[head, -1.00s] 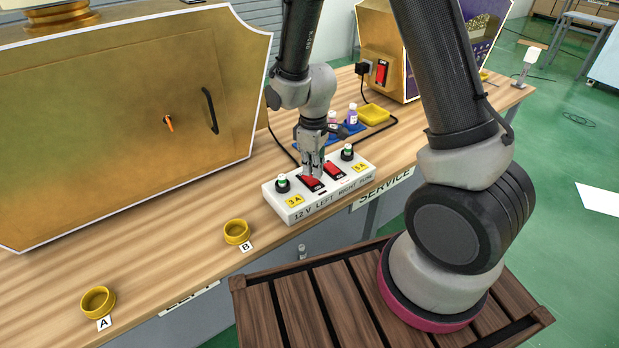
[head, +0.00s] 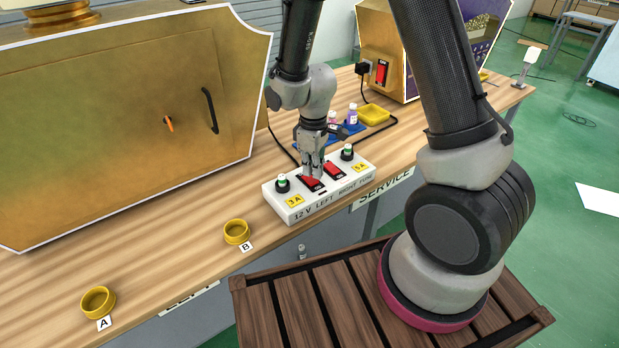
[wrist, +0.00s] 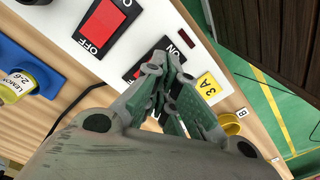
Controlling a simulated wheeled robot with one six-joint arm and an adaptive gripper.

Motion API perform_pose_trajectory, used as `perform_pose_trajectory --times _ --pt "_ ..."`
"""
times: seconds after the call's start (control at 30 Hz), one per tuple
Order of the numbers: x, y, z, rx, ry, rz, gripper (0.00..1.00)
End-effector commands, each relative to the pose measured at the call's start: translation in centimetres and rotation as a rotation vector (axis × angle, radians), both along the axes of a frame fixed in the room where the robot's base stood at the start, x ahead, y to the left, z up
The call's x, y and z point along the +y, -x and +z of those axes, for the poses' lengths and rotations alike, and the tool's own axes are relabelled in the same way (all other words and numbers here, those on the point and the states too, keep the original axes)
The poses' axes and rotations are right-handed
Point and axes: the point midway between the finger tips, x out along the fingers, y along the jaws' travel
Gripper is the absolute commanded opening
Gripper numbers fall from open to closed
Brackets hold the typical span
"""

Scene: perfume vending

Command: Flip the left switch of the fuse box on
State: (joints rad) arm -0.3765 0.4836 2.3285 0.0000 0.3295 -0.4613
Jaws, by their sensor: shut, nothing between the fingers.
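The white fuse box (head: 318,206) sits on the wooden counter, with two red rocker switches and a green-topped fuse holder at each end. The left switch (head: 312,184) is beside the yellow 3 A label; the right switch (head: 335,170) is beside it. My gripper (head: 314,172) is shut and empty, pointing down with its tips at the left switch. In the wrist view my gripper (wrist: 178,100) covers much of the left switch (wrist: 143,68), so its rocker position cannot be told. The right switch (wrist: 103,24) shows there with ON and OFF lettering.
A large golden cabinet (head: 110,110) stands at the left of the counter. A blue tray with small bottles (head: 352,115) and a yellow dish (head: 374,115) are behind the box. Black cables run behind it.

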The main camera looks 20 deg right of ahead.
Motion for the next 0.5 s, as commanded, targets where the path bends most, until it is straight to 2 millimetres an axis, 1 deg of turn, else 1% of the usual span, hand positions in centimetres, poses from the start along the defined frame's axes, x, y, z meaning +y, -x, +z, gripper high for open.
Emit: perform_pose_trajectory --times 0.5 --pt "0.01 -0.01 -0.82 0.0 0.0 0.0 0.0"
